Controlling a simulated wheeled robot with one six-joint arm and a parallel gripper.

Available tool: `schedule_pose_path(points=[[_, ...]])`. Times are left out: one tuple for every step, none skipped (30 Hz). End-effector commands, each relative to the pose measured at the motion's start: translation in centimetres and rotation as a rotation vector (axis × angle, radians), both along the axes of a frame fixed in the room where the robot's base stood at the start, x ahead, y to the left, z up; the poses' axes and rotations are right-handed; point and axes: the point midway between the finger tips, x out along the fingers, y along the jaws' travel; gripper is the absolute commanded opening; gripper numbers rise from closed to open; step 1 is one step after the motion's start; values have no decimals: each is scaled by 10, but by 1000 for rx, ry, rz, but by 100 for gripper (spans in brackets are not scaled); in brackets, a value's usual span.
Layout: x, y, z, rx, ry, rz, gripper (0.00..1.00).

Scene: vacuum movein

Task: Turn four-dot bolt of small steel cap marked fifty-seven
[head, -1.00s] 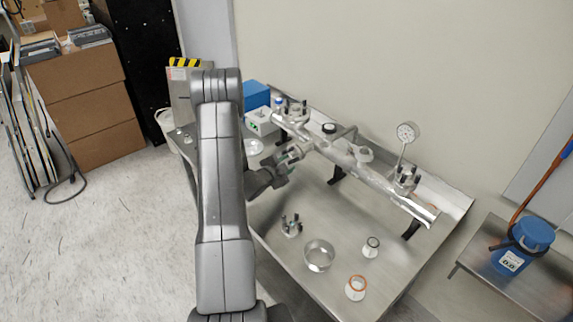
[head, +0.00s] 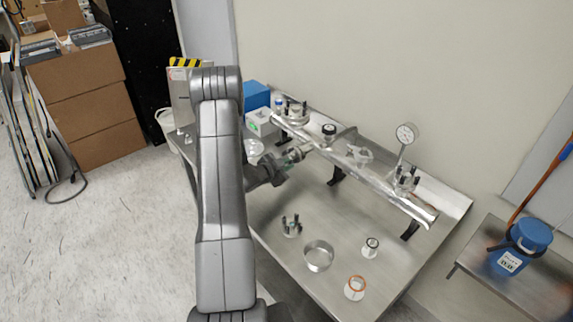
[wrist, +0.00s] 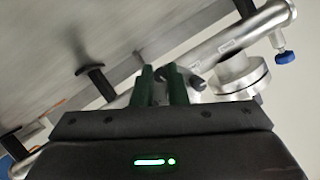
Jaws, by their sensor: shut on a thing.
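A steel pipe assembly (head: 385,183) runs across the bench, with bolted flanged caps at its left end (head: 297,112) and right end (head: 405,181). My gripper (head: 296,155) is at the pipe's near side, left of its middle. In the wrist view its green fingers (wrist: 160,82) are shut on what looks like a small dark bolt, mostly hidden between the tips. Another dark bolt head (wrist: 197,83) shows just right of the fingers, beside a steel flange (wrist: 240,76). The mark fifty-seven and the dots cannot be read, so I cannot tell which cap is named.
A pressure gauge (head: 406,133) rises at right.

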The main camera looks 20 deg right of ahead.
Motion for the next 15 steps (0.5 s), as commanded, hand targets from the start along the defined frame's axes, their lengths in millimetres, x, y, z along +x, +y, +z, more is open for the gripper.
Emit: schedule_pose_path(points=[[1, 0, 2, -14, 38, -1, 0], [1, 0, 2, -22, 64, -2, 0], [1, 0, 2, -34, 101, -2, 0], [1, 0, 2, -44, 128, -1, 0], [1, 0, 2, -53, 155, -2, 0], [2, 0, 2, -66, 190, -2, 0], [2, 0, 2, -75, 218, -1, 0], [2, 1, 2, -84, 244, -2, 0], [3, 1, 2, -96, 280, -2, 0], [3, 1, 2, -107, 305, -2, 0], [3, 1, 2, -116, 333, -3, 0], [3, 1, 2, -129, 369, -3, 0], [3, 1, 1, -138, 396, -3, 0], [4, 1, 1, -148, 423, -2, 0], [4, 1, 1, -160, 459, -3, 0]])
